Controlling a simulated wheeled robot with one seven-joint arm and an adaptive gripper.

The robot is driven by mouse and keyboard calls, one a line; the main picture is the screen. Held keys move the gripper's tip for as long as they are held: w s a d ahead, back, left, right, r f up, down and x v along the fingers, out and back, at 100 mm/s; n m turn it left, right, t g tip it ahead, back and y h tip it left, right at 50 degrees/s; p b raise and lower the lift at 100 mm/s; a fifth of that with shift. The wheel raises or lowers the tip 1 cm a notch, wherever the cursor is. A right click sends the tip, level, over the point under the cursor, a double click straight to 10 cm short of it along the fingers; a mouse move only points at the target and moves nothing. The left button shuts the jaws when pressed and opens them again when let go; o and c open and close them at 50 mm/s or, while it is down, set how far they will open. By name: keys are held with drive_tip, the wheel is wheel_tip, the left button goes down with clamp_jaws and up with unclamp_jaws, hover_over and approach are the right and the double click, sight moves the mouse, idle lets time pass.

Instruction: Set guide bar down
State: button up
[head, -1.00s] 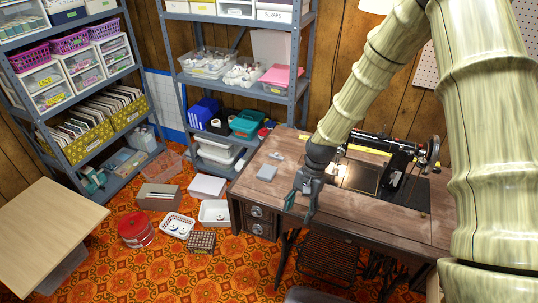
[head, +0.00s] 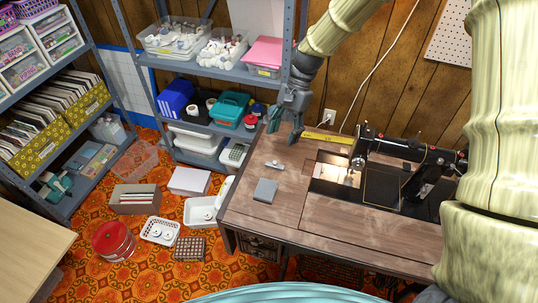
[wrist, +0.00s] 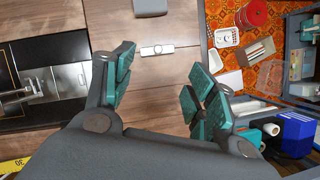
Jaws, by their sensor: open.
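The guide bar, seemingly the small silver piece (head: 274,165), lies flat on the left part of the wooden sewing table (head: 285,222).
A grey block (head: 265,190) lies in front of the bar. The black sewing machine (head: 410,165) stands to the right, with a yellow ruler (head: 328,137) behind it. A metal shelf (head: 215,70) with bins stands at the back left. The table's front left is clear.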

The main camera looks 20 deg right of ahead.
sight(276, 167)
drive_tip(key=s, duration=0.1)
drive_tip(key=s+a+f, duration=0.1)
drive_tip(key=s+f, duration=0.1)
drive_tip(key=shift+s+a+f, duration=0.15)
drive_tip(key=shift+s+a, duration=0.15)
drive_tip(key=shift+a, duration=0.05)
drive_tip(key=shift+s, duration=0.2)
drive_tip(key=w+f, duration=0.2)
drive_tip(key=f, duration=0.1)
drive_tip(key=shift+a+f+p, duration=0.1)
drive_tip(key=shift+f+p, duration=0.1)
drive_tip(key=shift+p, duration=0.15)
drive_tip(key=f, duration=0.1)
drive_tip(key=s+f, duration=0.1)
drive_tip(key=f, duration=0.1)
drive_tip(key=shift+s+a+p, duration=0.15)
drive_tip(key=shift+s+p, duration=0.1)
drive_tip(key=shift+p, duration=0.05)
drive_tip(key=shift+w+a+f, duration=0.1)
drive_tip(key=shift+f, duration=0.15)
drive_tip(key=shift+r, duration=0.15)
drive_tip(key=shift+s, duration=0.2)
drive_tip(key=c, duration=0.9)
drive_tip(key=shift+c, duration=0.6)
